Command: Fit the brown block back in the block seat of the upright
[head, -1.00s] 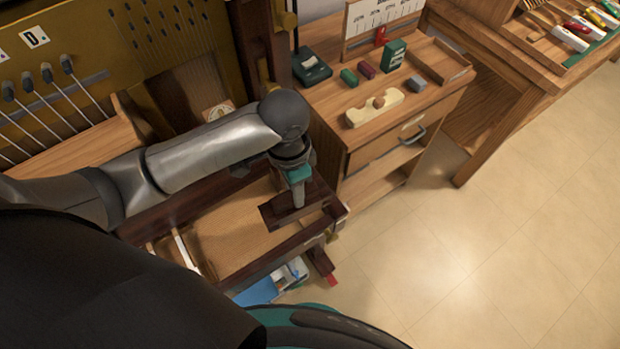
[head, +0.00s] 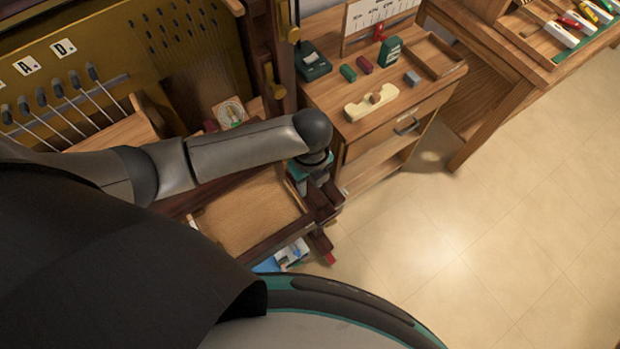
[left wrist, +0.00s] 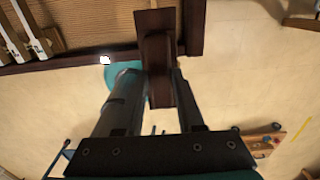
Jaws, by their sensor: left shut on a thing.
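My left gripper (head: 318,192) is at the right front end of the upright piano (head: 160,60), pointing down. It is shut on the dark brown block (head: 327,205), which is partly hidden by the fingers in the head view. In the left wrist view the brown block (left wrist: 157,75) sits between the two fingers of the gripper (left wrist: 158,88), close beside the dark rail (left wrist: 90,62) of the piano. I cannot tell whether block and rail touch. The block seat is not clearly seen. My right gripper is not in view.
A wooden cabinet (head: 375,135) stands just right of the piano, with small blocks, a cream piece (head: 370,103) and a dark green box (head: 313,60) on top. The light wooden bed (head: 250,215) lies left of the gripper. Tiled floor (head: 480,230) is open at the right.

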